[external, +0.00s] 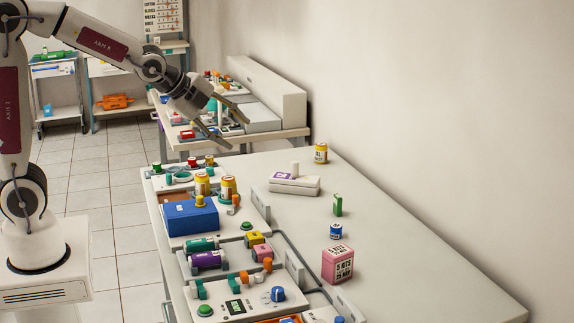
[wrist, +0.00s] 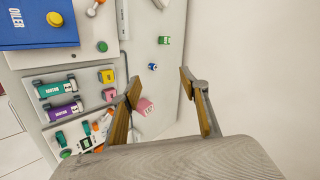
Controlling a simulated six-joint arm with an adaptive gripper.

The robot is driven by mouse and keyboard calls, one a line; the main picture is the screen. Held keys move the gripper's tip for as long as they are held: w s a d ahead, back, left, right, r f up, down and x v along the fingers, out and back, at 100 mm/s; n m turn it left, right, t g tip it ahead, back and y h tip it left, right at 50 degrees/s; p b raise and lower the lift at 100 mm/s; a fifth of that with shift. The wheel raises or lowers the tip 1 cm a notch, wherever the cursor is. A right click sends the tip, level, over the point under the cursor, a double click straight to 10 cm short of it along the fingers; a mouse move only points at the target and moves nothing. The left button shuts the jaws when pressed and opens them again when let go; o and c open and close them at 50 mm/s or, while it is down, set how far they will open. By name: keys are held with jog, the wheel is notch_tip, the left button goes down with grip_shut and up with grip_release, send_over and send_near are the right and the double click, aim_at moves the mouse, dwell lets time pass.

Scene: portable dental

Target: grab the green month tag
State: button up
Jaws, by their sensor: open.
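A small green block (external: 338,205), the likely green month tag, stands upright on the bare right part of the white table. It also shows in the wrist view (wrist: 164,40), at the upper middle, with pale marks on its side too small to read. My gripper (external: 238,134) is open and empty, high above the far end of the table, to the left of and well apart from the green block. In the wrist view its two fingers (wrist: 160,75) are spread, and the green block appears beyond them, toward the top of the picture.
A blue-and-white cylinder (external: 336,231) and a pink box (external: 338,263) stand close to the green block. A white box stack (external: 294,184) and a yellow jar (external: 321,153) are farther back. A blue box (external: 190,216) and device trays fill the left side. The right side is clear.

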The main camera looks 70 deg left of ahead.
jog(key=w+a+f+m+t+h, duration=0.1)
jog(key=w+a+f+m+t, duration=0.1)
jog(key=w+f+m, duration=0.75)
jog(key=w+a+f+m+t, duration=0.1)
jog(key=w+a+f+m, duration=0.35)
jog(key=w, duration=0.75)
jog(key=m+t+h, duration=0.1)
jog(key=m+t, duration=0.1)
jog(key=m, duration=0.6)
send_near(335, 198)
jog(key=w, duration=0.2)
jog(key=w+d, duration=0.1)
jog(key=shift+f, duration=0.3)
jog(key=shift+d+g, duration=0.1)
jog(key=shift+g, duration=0.2)
jog(key=shift+x, duration=1.25)
jog(key=shift+w, duration=0.15)
jog(key=shift+w+a+f, duration=0.15)
jog(key=shift+w+f, duration=0.1)
jog(key=shift+w, duration=0.4)
jog(key=shift+w+a+f, duration=0.15)
jog(key=shift+w+f, duration=0.1)
jog(key=shift+w, duration=0.4)
jog(key=shift+x, duration=1.1)
